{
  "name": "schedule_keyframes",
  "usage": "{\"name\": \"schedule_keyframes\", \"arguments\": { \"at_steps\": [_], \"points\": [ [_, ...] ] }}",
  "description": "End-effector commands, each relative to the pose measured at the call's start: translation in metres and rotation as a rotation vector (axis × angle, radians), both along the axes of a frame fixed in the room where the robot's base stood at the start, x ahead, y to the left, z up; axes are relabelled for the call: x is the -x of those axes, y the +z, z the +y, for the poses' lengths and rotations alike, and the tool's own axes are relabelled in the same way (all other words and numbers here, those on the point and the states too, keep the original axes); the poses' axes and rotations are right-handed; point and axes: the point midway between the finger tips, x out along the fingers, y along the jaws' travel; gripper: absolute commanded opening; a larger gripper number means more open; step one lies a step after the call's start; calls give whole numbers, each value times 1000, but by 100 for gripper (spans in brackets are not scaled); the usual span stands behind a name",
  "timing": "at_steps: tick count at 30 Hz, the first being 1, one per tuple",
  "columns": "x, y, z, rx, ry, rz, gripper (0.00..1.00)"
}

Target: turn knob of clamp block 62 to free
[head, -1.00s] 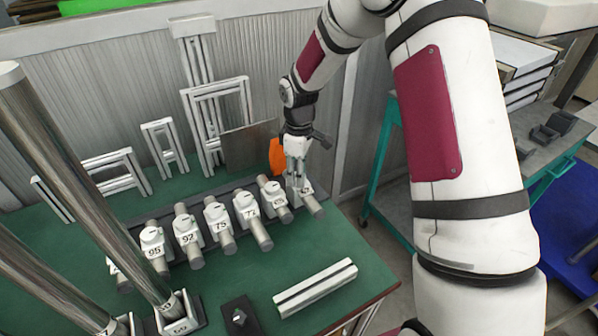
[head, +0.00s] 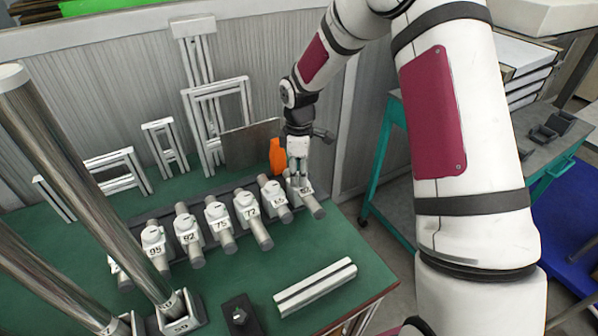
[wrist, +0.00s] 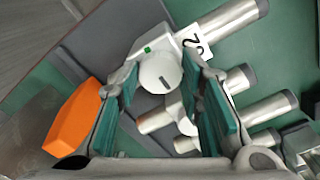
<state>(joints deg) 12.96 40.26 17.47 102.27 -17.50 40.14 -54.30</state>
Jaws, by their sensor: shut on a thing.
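Clamp block 62 (head: 313,205) is the last block at the right end of the row, with a silver bar through it. In the wrist view its label (wrist: 198,48) is turned and partly out of sight. Its round white knob (wrist: 158,72) has a dark pointer line and sits near a small green mark on the white body (wrist: 146,50). My gripper (head: 299,180) points down over this block. In the wrist view its teal-padded fingers (wrist: 162,76) are shut on the knob, one on each side.
Neighbouring clamp blocks, such as the one labelled 72 (head: 247,208), stand close by to the left. An orange piece (head: 278,157) and a grey plate (head: 250,146) are behind. A pale bar (head: 315,287) lies in front on the green table.

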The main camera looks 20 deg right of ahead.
Motion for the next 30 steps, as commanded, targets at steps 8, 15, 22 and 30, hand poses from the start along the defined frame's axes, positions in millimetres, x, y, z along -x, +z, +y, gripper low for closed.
{"name": "schedule_keyframes", "arguments": {
  "at_steps": [8, 15, 22, 30],
  "points": [
    [0, 0, 0, 0, 0, -1, 54],
    [-1, 4, 0, 1, -1, -2, 54],
    [-1, 39, -1, 1, -1, -6, 54],
    [-1, 92, 0, 1, -2, -4, 54]
  ]
}}
